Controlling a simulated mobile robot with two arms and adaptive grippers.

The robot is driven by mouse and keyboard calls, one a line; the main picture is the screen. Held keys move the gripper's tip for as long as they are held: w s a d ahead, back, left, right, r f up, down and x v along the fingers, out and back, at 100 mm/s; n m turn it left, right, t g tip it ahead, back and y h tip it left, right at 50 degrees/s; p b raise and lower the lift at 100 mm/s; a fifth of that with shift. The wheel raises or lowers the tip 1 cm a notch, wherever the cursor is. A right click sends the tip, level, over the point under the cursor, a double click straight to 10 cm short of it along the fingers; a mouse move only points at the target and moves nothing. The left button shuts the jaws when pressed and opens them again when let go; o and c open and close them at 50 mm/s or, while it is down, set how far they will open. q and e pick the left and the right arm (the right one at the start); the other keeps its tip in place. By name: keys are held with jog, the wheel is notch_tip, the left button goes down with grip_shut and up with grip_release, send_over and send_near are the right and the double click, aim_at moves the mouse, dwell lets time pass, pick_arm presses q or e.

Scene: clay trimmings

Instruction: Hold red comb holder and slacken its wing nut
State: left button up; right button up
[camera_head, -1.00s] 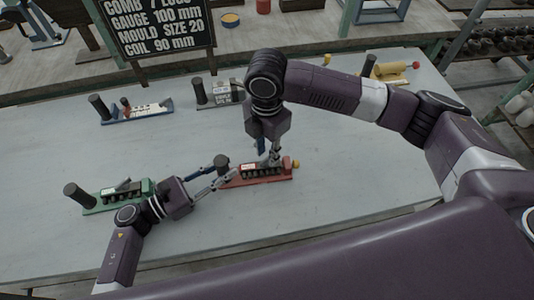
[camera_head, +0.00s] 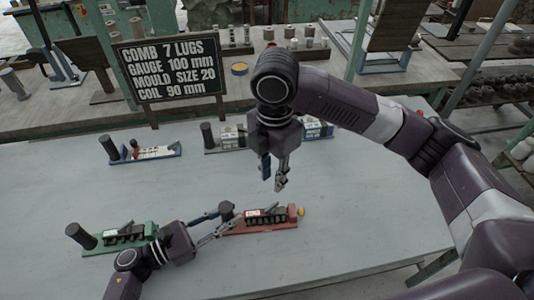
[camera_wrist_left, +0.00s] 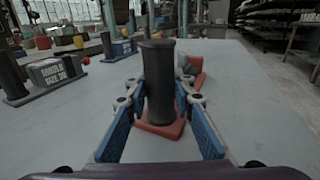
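The red comb holder (camera_head: 262,229) lies on the grey table, with a dark upright post (camera_head: 226,210) at its left end, a row of dark teeth and a white label. A small yellow knob (camera_head: 302,211) is at its right end. I cannot clearly make out the wing nut. My left gripper (camera_head: 223,222) has its fingers on both sides of the post; in the left wrist view its fingertips close on the upright post (camera_wrist_left: 159,85). My right gripper (camera_head: 274,183) hangs above and behind the holder, fingers apart, empty.
A blue holder (camera_head: 155,153) and a grey one (camera_head: 228,137) stand farther back. Another block (camera_head: 318,130) is partly behind my right arm. A black sign (camera_head: 168,68) stands behind; the table's middle is clear.

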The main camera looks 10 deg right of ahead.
pick_arm(q)
jog(key=o, duration=0.5)
